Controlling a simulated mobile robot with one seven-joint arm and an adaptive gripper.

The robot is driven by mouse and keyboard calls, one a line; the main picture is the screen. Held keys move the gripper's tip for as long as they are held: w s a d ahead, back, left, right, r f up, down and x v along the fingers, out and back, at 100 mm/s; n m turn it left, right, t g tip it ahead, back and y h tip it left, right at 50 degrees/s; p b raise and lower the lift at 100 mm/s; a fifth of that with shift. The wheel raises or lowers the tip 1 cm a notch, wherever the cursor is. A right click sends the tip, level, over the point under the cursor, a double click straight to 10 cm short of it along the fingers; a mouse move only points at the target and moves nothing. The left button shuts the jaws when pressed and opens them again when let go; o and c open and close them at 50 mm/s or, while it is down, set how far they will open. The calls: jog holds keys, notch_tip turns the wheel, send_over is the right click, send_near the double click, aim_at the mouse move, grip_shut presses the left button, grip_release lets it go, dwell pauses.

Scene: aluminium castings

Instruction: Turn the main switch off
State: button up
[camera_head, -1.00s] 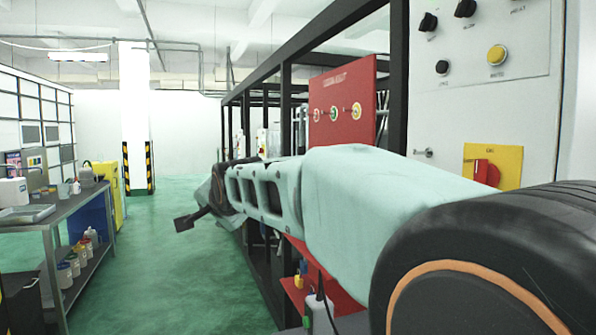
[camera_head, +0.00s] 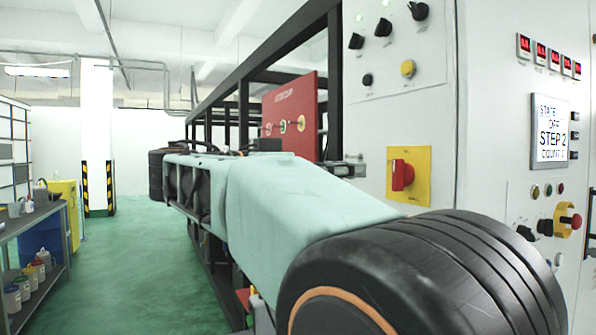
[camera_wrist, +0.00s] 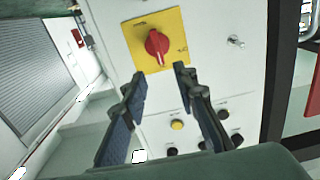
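The main switch is a red rotary knob (camera_head: 402,175) on a square yellow plate (camera_head: 423,180), on the light front of the cabinet. In the wrist view the red knob (camera_wrist: 157,43) is in the upper middle, with a pale mark on its lower end. My gripper (camera_wrist: 160,77) is open and empty. Its two dark fingers point at the lower edge of the yellow plate, apart from the knob.
Several black knobs and a yellow button (camera_head: 407,69) sit above the switch. A red panel (camera_head: 290,115) stands behind my arm. The green floor at left is free.

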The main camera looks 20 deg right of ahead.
aim_at(394, 167)
jog(key=d, duration=1)
jog(key=shift+w+d, duration=0.35)
jog(key=shift+w, duration=0.05)
grip_shut()
